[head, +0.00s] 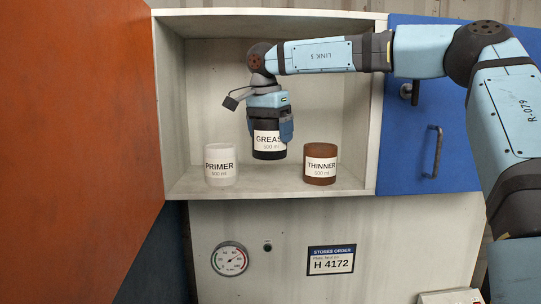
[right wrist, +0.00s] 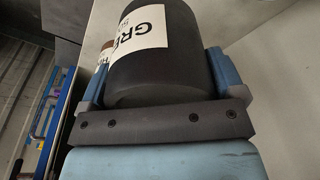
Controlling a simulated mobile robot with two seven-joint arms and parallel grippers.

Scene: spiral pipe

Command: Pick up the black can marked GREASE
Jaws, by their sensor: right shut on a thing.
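The black can marked GREASE (head: 269,144) is held in my right gripper (head: 270,128), between its blue fingers. The can is upright and raised above the shelf floor inside the open cabinet, between the PRIMER and THINNER cans. In the right wrist view the can (right wrist: 160,70) fills the space between the two fingers of my right gripper (right wrist: 155,85), with its white label partly showing. My left gripper is not in view.
A white PRIMER can (head: 221,170) stands left on the shelf and a brown THINNER can (head: 320,167) stands right. An orange door (head: 75,120) is open at left. A blue door (head: 430,110) with a handle is at right. A gauge (head: 229,259) sits below.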

